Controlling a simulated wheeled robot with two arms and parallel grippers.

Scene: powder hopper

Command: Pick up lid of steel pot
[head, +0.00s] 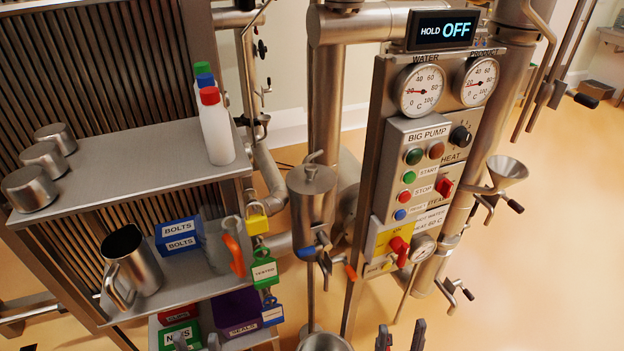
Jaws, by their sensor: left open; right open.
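A steel pot (318,212) hangs upright in the middle of the head view, beside the pipework left of the control panel. Its round steel lid (308,180) sits on top, with a small bent handle (312,158) standing up. A blue-handled valve shows below the pot. My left gripper (197,343) shows only its fingertips at the bottom edge, apart and empty, in front of the lower shelf. My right gripper (401,338) shows its dark fingertips at the bottom edge, apart and empty. Both grippers are well below and apart from the lid.
The steel shelf (130,165) at left holds bottles, steel cups, a jug (132,262) and labelled bins. Padlocks (257,222) hang at its right side. The control panel (420,160) stands close right of the pot. A steel bowl (324,342) is partly visible below. Open floor lies at right.

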